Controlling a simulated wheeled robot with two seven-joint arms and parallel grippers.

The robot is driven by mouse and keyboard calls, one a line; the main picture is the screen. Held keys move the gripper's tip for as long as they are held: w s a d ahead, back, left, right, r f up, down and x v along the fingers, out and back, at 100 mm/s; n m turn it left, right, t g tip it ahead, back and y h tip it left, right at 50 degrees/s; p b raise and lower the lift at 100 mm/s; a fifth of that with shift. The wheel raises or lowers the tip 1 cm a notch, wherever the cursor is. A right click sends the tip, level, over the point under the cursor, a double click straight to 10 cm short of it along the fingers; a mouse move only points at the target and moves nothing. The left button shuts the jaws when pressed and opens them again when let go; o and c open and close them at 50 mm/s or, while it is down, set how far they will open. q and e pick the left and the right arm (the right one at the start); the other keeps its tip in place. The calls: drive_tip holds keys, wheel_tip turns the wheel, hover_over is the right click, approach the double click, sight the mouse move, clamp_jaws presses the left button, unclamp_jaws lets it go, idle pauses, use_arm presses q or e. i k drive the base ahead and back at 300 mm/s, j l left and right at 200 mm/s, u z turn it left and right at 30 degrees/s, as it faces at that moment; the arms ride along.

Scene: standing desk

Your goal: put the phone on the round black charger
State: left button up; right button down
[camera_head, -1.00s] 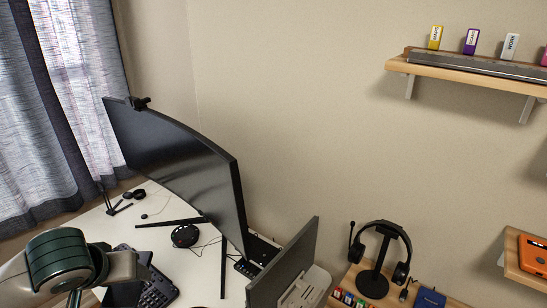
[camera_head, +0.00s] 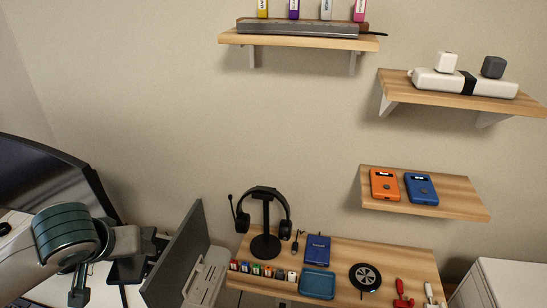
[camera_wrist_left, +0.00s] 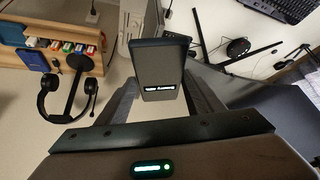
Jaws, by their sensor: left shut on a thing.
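In the left wrist view, my left gripper (camera_wrist_left: 161,88) is shut on a dark, flat rectangular thing with a small white label, which looks like the phone (camera_wrist_left: 158,68). In the head view my left arm is at the lower left, beside the monitors, and the phone is hard to make out there. A round black disc (camera_head: 365,277) lies on the low wooden shelf at the lower right. I cannot tell for sure which is the charger. My right gripper is out of view.
The low shelf (camera_head: 340,250) also holds headphones on a stand (camera_head: 265,225), a blue tray (camera_head: 318,284), a dark blue box (camera_head: 317,249) and red tools (camera_head: 402,294). A grey monitor (camera_head: 178,255) stands between my arm and that shelf. Wall shelves are above.

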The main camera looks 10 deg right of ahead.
sight(366, 275)
drive_tip(key=l+z, duration=0.1)
drive_tip(key=z, duration=0.85)
